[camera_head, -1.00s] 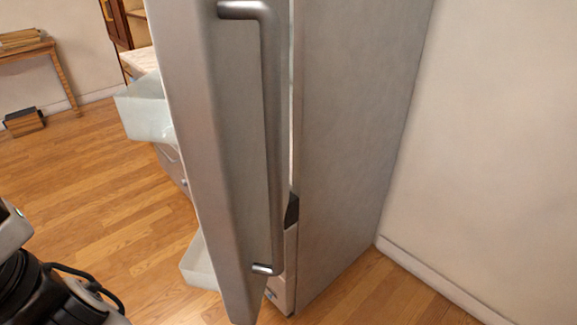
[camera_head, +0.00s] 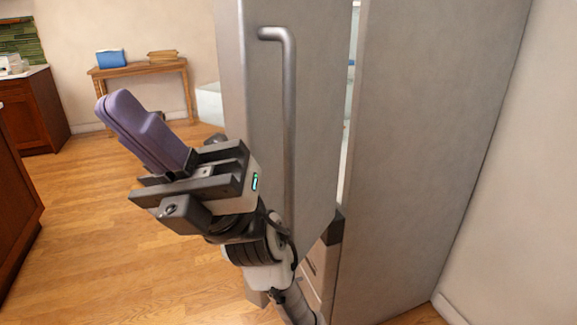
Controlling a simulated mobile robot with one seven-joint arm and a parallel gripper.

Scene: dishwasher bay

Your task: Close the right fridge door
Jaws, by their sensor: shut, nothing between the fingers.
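The grey fridge door (camera_head: 325,110) stands open, seen from its outer face, with a long vertical metal handle (camera_head: 289,130). A gap between the door and the fridge side (camera_head: 440,130) shows a strip of the pale interior. My gripper (camera_head: 120,108) has purple fingers that are shut and empty. It is left of the door in the picture, pointing up and left, away from the handle. My wrist and forearm cover the door's lower left part and the handle's lower end. I cannot tell whether my arm touches the door.
A pale door bin (camera_head: 209,103) sticks out left behind the door. A grey lower drawer front (camera_head: 318,268) shows below it. A wooden side table (camera_head: 140,70) and brown cabinets (camera_head: 33,110) stand behind and left. The wood floor (camera_head: 95,220) is clear; a wall (camera_head: 530,200) bounds the right.

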